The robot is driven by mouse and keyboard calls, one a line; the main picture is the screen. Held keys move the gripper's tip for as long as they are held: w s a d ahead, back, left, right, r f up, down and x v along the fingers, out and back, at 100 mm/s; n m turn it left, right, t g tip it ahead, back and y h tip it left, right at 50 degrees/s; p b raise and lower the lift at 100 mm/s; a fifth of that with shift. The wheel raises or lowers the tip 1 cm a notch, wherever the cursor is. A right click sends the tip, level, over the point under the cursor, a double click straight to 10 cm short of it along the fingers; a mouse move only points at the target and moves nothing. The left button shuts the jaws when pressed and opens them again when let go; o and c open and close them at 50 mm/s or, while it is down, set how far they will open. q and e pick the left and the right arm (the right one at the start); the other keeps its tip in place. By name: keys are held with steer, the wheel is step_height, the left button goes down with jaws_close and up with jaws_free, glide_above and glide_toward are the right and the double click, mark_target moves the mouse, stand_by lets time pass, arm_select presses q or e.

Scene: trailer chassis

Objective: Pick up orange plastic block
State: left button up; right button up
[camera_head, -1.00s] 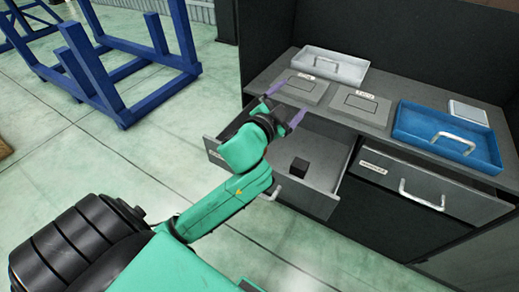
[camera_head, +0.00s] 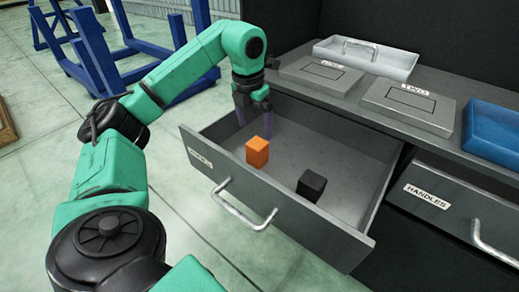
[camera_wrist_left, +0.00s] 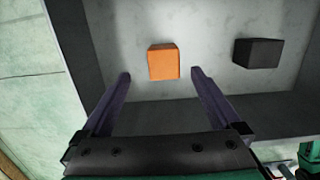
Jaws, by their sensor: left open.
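The orange plastic block (camera_head: 257,151) stands on the floor of an open grey drawer (camera_head: 340,160), near its left front part. My left gripper (camera_head: 253,124) is open and points down into the drawer, just behind the block in the head view. In the left wrist view the orange block (camera_wrist_left: 163,62) lies ahead of the two purple fingers (camera_wrist_left: 160,82), between their lines and apart from both. Nothing is held. My right gripper is not in view.
A black block (camera_head: 311,185) sits in the same drawer to the right; it also shows in the wrist view (camera_wrist_left: 258,53). The drawer's walls and front handle (camera_head: 240,208) surround the blocks. Above stand a grey tray (camera_head: 366,58), two labelled plates and a blue tray (camera_head: 493,130).

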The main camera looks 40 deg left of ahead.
mark_target(258, 151)
arm_select(q)
steer(key=f+b, duration=0.1)
steer(key=f, duration=0.5)
steer(key=f+b, duration=0.1)
steer(key=f, duration=0.2)
steer(key=shift+w+d+f+b, duration=0.2)
steer(key=shift+w+f+b, duration=0.1)
steer(key=shift+w+f, duration=0.1)
steer(key=shift+f, duration=0.15)
steer(key=shift+r, duration=0.1)
jaws_close()
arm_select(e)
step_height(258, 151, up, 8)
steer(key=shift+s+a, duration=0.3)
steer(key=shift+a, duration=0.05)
